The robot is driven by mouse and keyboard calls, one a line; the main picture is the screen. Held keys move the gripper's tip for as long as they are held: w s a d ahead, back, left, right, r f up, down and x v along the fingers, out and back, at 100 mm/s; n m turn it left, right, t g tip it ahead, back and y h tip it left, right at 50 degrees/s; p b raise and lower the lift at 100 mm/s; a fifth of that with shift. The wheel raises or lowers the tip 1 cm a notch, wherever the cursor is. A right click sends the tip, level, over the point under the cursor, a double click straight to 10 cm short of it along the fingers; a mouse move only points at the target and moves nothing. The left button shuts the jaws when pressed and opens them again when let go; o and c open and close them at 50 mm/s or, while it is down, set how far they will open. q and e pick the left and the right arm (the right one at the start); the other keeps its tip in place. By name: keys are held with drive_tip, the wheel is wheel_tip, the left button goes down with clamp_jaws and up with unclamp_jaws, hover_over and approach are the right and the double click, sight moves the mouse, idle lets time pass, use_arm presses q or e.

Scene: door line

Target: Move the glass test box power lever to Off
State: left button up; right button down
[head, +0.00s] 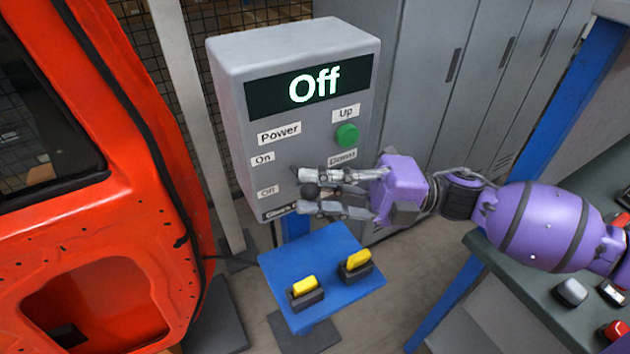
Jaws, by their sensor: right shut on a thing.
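The glass test box (229,100) is a grey box with a dark display (312,86) that reads "Off" in bright letters. Its face has labels "Power", "On", "Off", "Up" and "Down". The power lever (310,190) shows a dark round knob, low on the face and to the right of the "Off" label (268,191). My right gripper (308,191) reaches in from the right and its fingers are closed around the knob. The fingers hide part of the lever and part of the box's bottom label. My left gripper is not in view.
A green button (347,135) sits under "Up". A blue stand (330,280) with two yellow-topped switches is below the box. An orange-red car door (95,220) fills the left. Grey lockers (450,70) stand behind. A workbench (525,280) is at right.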

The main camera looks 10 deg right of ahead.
drive_tip(key=shift+f+n+y+b, duration=0.5)
drive_tip(key=shift+f+n+b, duration=0.25)
drive_tip(key=shift+n+b, duration=0.35)
drive_tip(key=shift+w+n+g, duration=0.1)
drive_tip(key=shift+n+g, duration=0.2)
drive_tip(key=shift+n, duration=0.1)
